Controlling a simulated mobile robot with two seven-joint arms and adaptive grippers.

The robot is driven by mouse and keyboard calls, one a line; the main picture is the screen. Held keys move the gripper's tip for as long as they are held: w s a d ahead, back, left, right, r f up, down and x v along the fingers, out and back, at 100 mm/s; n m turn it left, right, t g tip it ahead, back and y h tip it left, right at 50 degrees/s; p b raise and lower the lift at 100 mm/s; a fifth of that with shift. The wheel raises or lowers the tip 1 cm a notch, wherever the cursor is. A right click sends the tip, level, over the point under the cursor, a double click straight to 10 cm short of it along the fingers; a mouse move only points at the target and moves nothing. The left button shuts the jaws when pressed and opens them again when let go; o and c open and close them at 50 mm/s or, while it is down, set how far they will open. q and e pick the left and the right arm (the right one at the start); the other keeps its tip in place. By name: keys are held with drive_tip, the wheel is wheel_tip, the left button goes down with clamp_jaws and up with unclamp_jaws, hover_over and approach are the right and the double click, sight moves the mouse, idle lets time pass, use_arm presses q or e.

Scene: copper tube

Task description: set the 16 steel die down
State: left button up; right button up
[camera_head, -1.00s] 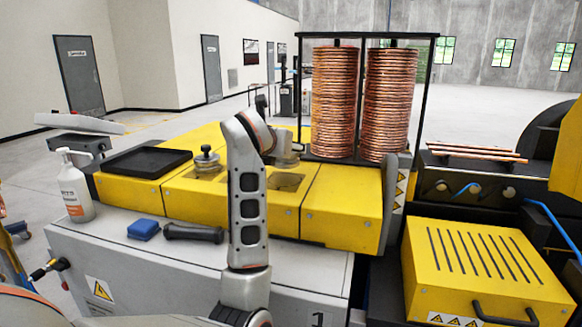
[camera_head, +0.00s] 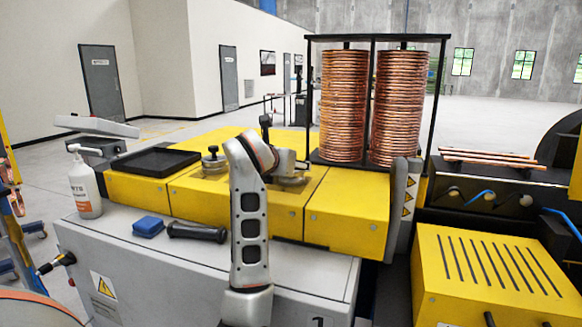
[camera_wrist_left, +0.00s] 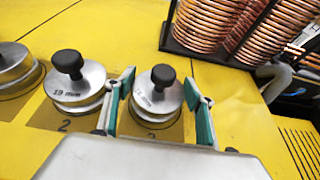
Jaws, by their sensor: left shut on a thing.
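A round steel die with a black knob (camera_wrist_left: 162,76) sits between the two green-padded fingers of my left gripper (camera_wrist_left: 160,104) in the left wrist view. Its marking is not readable there. The die is low at the dark square numbered 3 on the yellow deck (camera_head: 330,200); I cannot tell if it rests on it. In the head view my left gripper (camera_head: 288,168) is partly hidden by my arm, with the die's steel edge just under it. A die marked 19 mm (camera_wrist_left: 88,90) stands at square 2, left of the gripper. My right gripper is out of view.
Another steel die (camera_wrist_left: 14,68) stands farther left. Copper coils (camera_head: 343,110) stand in a black rack behind the gripper.

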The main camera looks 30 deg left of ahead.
use_arm(q)
drive_tip(key=o, duration=1.9)
drive_tip(key=shift+o, duration=0.3)
drive_tip(key=shift+d, duration=0.1)
drive_tip(key=shift+r, duration=0.15)
drive_tip(key=p+v, duration=0.1)
drive_tip(key=v, duration=1.1)
drive_tip(key=shift+p, duration=0.3)
